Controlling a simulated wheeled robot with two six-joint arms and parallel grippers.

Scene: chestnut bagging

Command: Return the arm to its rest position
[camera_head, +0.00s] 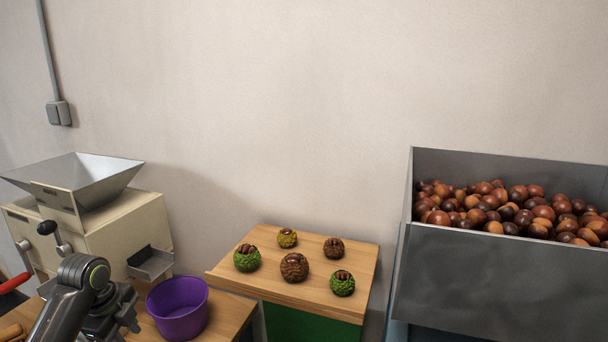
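My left arm reaches in from the bottom left of the head view. My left gripper (118,318) is low beside the purple bowl (178,307), to its left. Its fingertips are hard to make out, so I cannot tell whether it is open or shut. My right arm and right gripper are not in view.
A cream machine with a metal hopper (98,178) stands behind my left arm. Several chestnut burrs, one a brown burr (294,267), sit on a wooden board (240,278). A grey bin (480,272) of chestnuts (500,208) stands at the right. A red handle (14,283) shows at the left edge.

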